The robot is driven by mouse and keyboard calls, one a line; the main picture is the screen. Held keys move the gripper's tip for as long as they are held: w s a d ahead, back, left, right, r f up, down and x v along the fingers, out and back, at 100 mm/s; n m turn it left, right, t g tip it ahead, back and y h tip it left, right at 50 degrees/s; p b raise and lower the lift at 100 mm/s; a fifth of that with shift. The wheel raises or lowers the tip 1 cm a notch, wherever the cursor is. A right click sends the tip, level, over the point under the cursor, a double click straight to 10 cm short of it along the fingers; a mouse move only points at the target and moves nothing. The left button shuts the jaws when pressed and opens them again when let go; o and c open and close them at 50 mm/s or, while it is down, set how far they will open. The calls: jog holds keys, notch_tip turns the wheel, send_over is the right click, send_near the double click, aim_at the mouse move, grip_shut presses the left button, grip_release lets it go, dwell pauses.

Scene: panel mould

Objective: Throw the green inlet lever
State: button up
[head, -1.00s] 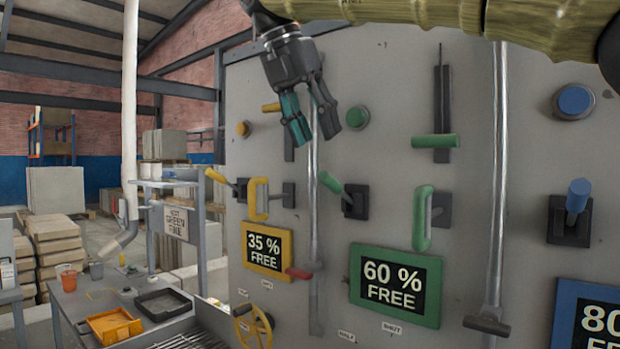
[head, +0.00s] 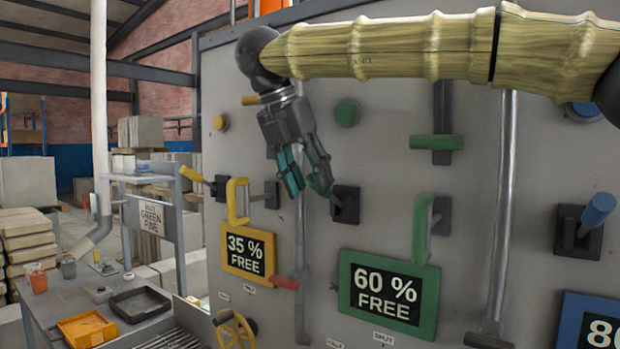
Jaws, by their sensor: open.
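Several green controls are on the grey panel. A green-gripped lever (head: 313,183) on a black box (head: 346,205) tilts up to the left; one of my fingers partly hides its grip. My gripper (head: 307,190) is open, pointing down, with its fingertips at that grip in the picture. Whether they touch it or hang in front of it I cannot tell. To the right are a green loop handle (head: 422,230) on a dark mount and a green crossbar handle (head: 436,142) in a slot. A green round button (head: 347,112) is above. Which control is named inlet is not readable.
A green-framed "60 % FREE" sign (head: 347,268) is below. Yellow controls, including a loop handle (head: 233,202), are on the left; a blue lever (head: 597,210) is on the right. Vertical pipes (head: 503,200) run down the panel. A bench with trays (head: 140,304) stands lower left.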

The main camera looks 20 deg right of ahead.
jog(key=shift+s+d+f, duration=0.15)
jog(key=shift+s+d, duration=0.05)
jog(key=shift+s, duration=0.1)
jog(key=shift+s+d, duration=0.2)
jog(key=shift+s, duration=0.6)
jog(key=shift+w+a+f, duration=0.1)
jog(key=shift+w+f, duration=0.3)
jog(key=shift+w, duration=0.35)
jog(key=shift+s+r, duration=0.2)
jog(key=shift+s, duration=0.15)
grip_shut()
